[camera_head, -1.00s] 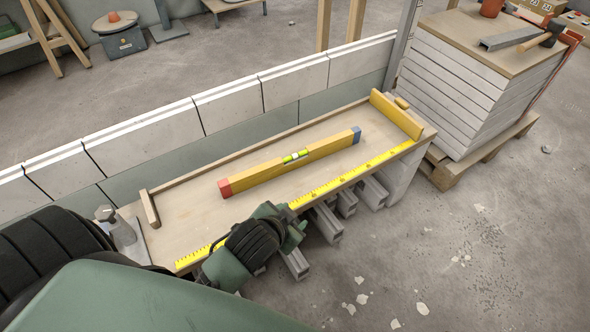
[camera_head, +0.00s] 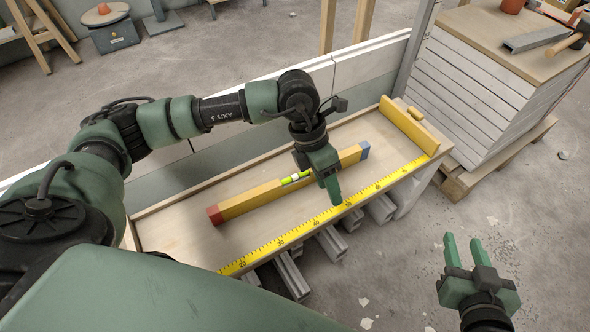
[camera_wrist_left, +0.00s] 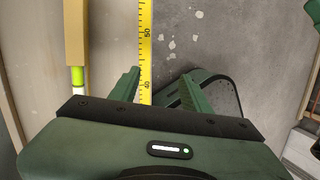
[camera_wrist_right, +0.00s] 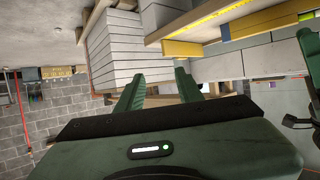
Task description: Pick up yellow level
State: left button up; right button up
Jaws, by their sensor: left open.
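The yellow level (camera_head: 250,200) lies on the wooden bench, with a red end at left, a blue end at right and a green vial near its middle. My left gripper (camera_head: 332,188) is over the bench's front part, in front of the level, and covers a piece of it. In the left wrist view, the level (camera_wrist_left: 75,35) runs left of the open, empty jaws (camera_wrist_left: 162,85), outside them. My right gripper (camera_head: 462,252) is open and empty, right of the bench over the floor; its open fingers also show in the right wrist view (camera_wrist_right: 160,85).
A yellow measuring strip (camera_head: 300,233) runs along the bench's front edge. A yellow bar (camera_head: 407,126) stands across the bench's right end. Grey channel profiles (camera_head: 330,243) stick out below the front edge. A stack of white boards (camera_head: 480,85) stands at right. A block wall is behind.

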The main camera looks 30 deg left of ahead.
aim_at(295, 174)
pick_arm(q)
jog(key=w+a+y, duration=0.1)
jog(key=a, duration=0.2)
jog(key=w+a+y, duration=0.1)
jog(key=a, duration=0.3)
jog(key=a+y, duration=0.2)
jog(key=a, duration=0.1)
jog(key=shift+w+a+n, duration=0.15)
jog(key=shift+w+n, duration=0.15)
jog(key=shift+w, duration=0.1)
jog(key=shift+a+f+b, duration=0.15)
jog(key=shift+f+b, duration=0.25)
jog(key=shift+f, duration=0.85)
jog(key=f, duration=0.1)
jog(key=f+b, duration=0.1)
jog(key=f, duration=0.2)
jog(key=shift+w+d+f+b, duration=0.2)
jog(key=shift+d+b, duration=0.1)
jog(key=shift+b, duration=0.1)
jog(key=shift+f, duration=0.2)
grip_shut()
pick_arm(e)
notch_tip(295, 174, up, 13)
jog(key=w+a+t+y, duration=0.2)
jog(key=t, duration=0.5)
jog(key=shift+w+a, duration=0.3)
jog(key=shift+a, duration=0.05)
